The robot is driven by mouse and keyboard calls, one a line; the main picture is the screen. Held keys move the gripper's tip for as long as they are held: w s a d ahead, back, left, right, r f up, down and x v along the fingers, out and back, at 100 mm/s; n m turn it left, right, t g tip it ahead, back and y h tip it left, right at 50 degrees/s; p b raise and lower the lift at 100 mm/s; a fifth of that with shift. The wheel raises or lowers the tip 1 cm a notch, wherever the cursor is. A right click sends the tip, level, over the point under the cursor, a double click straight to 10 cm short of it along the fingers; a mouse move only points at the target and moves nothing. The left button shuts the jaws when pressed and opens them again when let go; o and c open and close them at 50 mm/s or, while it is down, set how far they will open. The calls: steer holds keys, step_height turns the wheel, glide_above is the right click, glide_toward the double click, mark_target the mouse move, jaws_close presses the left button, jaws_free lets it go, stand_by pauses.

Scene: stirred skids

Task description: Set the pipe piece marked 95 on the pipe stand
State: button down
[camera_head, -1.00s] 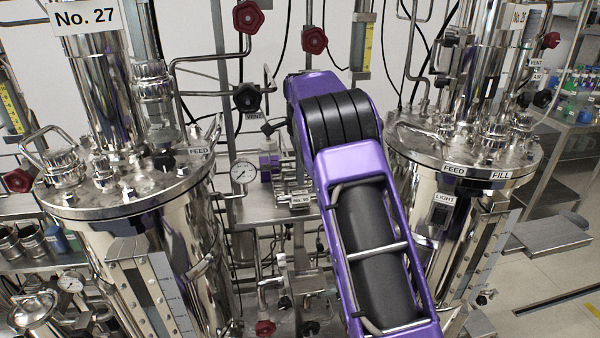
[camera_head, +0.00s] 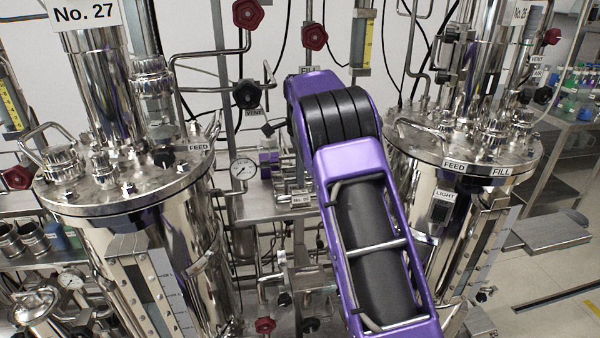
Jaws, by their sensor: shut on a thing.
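My purple arm fills the middle of the view and hides much behind it. A small purple part beside it, at the left, looks like my gripper (camera_head: 277,160), shut on a metal piece that is mostly hidden and whose mark I cannot read. Just below, short silver pipe parts (camera_head: 291,186) sit at a steel shelf. A small tag under them (camera_head: 300,198) reads "No." and a number too small to be sure of. I cannot tell which part is the pipe stand, or whether the held piece touches it.
A steel vessel marked No. 27 (camera_head: 128,185) stands at left, and another vessel (camera_head: 462,160) at right, close to my arm. A pressure gauge (camera_head: 243,170), valves and thin pipes crowd the gap. A shelf rack (camera_head: 572,140) stands far right. Some floor is clear at lower right.

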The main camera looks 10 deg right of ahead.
steer(key=c, duration=0.8)
jaws_free()
steer(key=shift+c, duration=0.2)
